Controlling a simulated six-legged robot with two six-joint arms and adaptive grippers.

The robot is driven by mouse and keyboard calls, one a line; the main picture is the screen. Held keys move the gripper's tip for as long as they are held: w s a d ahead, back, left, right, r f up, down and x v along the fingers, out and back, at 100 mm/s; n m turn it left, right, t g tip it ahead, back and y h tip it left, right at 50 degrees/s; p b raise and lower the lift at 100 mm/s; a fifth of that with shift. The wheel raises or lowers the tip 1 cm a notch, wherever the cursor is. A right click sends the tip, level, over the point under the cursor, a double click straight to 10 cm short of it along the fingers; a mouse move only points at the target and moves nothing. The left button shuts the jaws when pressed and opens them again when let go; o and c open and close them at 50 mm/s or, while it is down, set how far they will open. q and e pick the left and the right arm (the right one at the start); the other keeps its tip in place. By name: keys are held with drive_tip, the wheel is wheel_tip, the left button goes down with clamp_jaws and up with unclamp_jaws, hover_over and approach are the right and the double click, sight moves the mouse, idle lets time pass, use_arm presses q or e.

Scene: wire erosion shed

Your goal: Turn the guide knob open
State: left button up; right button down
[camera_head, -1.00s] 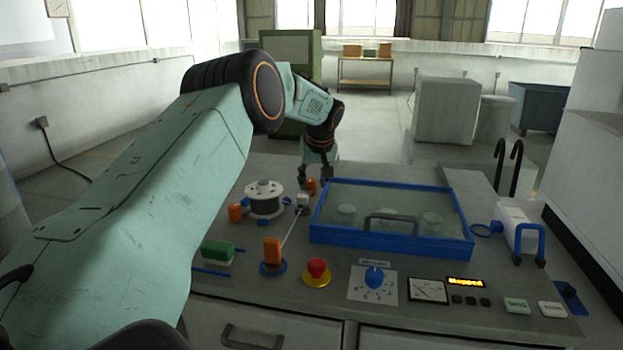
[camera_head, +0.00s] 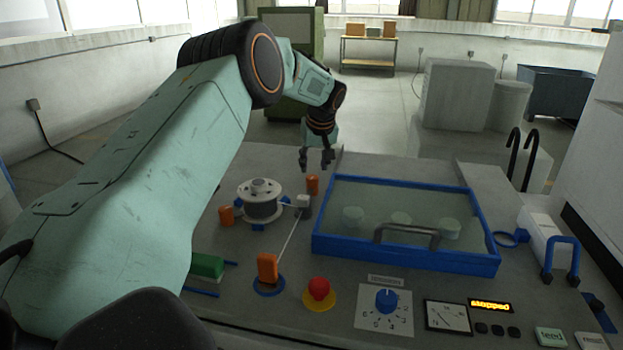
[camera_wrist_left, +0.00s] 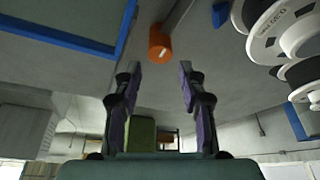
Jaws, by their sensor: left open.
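A small orange knob (camera_head: 312,185) stands at the back of the bench, just behind a white block (camera_head: 303,201); I take it as the guide knob. In the left wrist view the orange knob (camera_wrist_left: 160,45) shows a white mark on its face, with a grey bar running up from it. My left gripper (camera_head: 317,166) is open and empty, just behind and above the knob in the head view. In the wrist view the knob lies ahead of the gap between the fingertips (camera_wrist_left: 160,72), apart from both fingers. My right gripper is not in view.
A white wire spool (camera_head: 260,200) stands left of the knob, with another orange knob (camera_head: 226,215) beside it. A blue-framed, lidded tank (camera_head: 405,262) is close on the right. An orange lever (camera_head: 267,268), red button (camera_head: 319,289) and blue dial (camera_head: 386,300) are nearer the front.

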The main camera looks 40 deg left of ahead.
sight(313, 177)
use_arm(q)
drive_tip(key=shift+f, duration=0.3)
drive_tip(key=x, duration=0.6)
drive_tip(key=shift+f+b, duration=0.2)
drive_tip(key=shift+b, duration=0.15)
drive_tip(key=shift+s+d+r, duration=0.15)
drive_tip(key=shift+a+f, duration=0.25)
drive_tip(key=shift+c, duration=0.8)
clamp_jaws()
drive_tip(key=shift+r, duration=0.1)
